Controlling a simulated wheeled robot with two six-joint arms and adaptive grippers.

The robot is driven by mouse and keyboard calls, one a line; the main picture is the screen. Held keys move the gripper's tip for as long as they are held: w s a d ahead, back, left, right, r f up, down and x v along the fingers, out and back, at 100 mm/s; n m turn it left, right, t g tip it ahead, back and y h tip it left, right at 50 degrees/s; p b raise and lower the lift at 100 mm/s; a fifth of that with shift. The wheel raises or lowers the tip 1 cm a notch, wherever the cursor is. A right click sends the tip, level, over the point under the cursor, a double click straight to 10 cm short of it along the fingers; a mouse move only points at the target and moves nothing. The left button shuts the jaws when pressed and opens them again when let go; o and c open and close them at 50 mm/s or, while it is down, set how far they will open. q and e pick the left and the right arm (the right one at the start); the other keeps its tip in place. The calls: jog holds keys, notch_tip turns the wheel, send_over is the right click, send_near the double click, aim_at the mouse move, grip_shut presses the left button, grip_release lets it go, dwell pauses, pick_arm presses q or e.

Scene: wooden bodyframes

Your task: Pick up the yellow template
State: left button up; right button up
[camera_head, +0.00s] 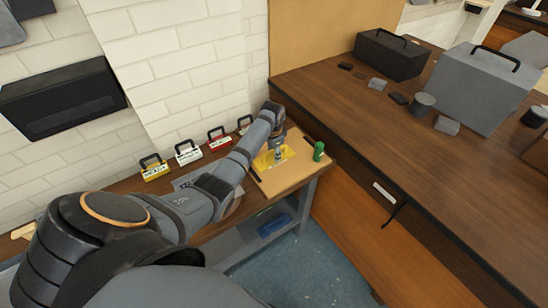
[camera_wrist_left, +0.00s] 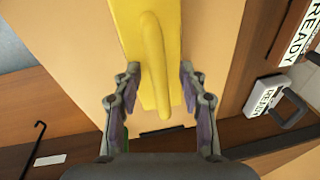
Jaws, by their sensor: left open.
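The yellow template (camera_head: 266,159) lies flat on a light wooden board (camera_head: 288,176) on the narrow bench. In the left wrist view the template (camera_wrist_left: 129,24) shows as a yellow plate with a raised yellow handle (camera_wrist_left: 154,70). My left gripper (camera_head: 278,154) is over the template, pointing down. In the left wrist view the gripper (camera_wrist_left: 157,92) is open, with one finger on each side of the handle and gaps between. I cannot tell how far the fingertips are above the board. My right gripper is in neither view.
A green cylinder (camera_head: 319,151) stands on the board's right side. Several small handled blocks, such as a yellow one (camera_head: 154,168) and a red one (camera_head: 219,139), line the wall. A brown counter (camera_head: 420,150) with a grey toolbox (camera_head: 482,88) and black toolbox (camera_head: 391,54) is at right.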

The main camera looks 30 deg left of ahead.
pick_arm(q)
grip_shut()
dwell(0.5)
jog(key=shift+w+r+b, duration=0.1)
jog(key=shift+r+b, duration=0.1)
jog(key=shift+b, duration=0.1)
jog(key=r, duration=0.3)
jog(key=s+r, duration=0.1)
jog(key=shift+d+r+b, duration=0.35)
jog(key=shift+r, duration=0.05)
jog(key=s+d+r+p, duration=0.4)
jog(key=s+d+r, duration=0.4)
jog(key=s, duration=0.2)
jog(key=shift+s+r, duration=0.15)
jog(key=shift+r, duration=0.1)
